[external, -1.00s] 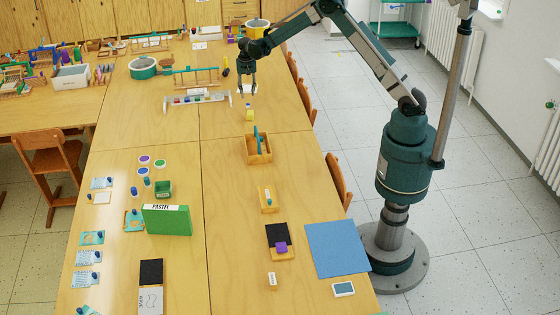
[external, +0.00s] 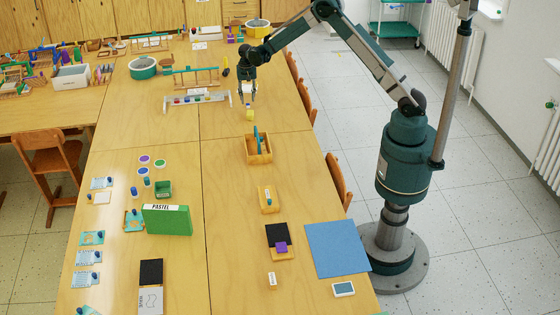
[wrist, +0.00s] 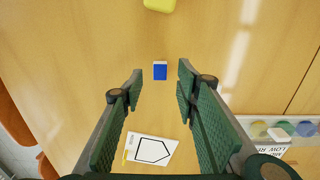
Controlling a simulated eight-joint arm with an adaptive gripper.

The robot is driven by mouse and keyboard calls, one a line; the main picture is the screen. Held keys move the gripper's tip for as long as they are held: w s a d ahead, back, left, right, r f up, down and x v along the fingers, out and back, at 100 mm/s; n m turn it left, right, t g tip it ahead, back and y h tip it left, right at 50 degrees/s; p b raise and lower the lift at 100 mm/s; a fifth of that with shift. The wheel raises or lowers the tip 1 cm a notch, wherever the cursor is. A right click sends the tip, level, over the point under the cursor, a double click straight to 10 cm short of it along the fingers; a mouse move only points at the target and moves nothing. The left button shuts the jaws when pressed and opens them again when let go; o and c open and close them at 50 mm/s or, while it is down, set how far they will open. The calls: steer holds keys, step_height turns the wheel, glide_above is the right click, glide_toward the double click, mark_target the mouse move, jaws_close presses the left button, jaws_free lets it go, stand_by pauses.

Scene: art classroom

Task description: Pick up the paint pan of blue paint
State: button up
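The paint pan of blue paint (wrist: 160,72) is a small blue block with a pale edge, lying on the wooden table. In the wrist view it shows in the gap between my fingertips, beyond them. My gripper (wrist: 161,78) is open and empty, pointing down at the table. In the external view my gripper (external: 247,97) hangs over the far table, just behind a small yellow object (external: 249,114). I cannot make out the blue pan there.
The yellow object (wrist: 160,4) shows at the top of the wrist view. A white card with a black outline (wrist: 151,150) lies on the opposite side. A rack with colored pots (external: 196,98) stands left of my gripper. A wooden box (external: 258,150) stands nearer the camera.

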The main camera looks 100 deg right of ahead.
mark_target(248, 104)
steer(key=shift+f, duration=1.9)
steer(key=c, duration=0.8)
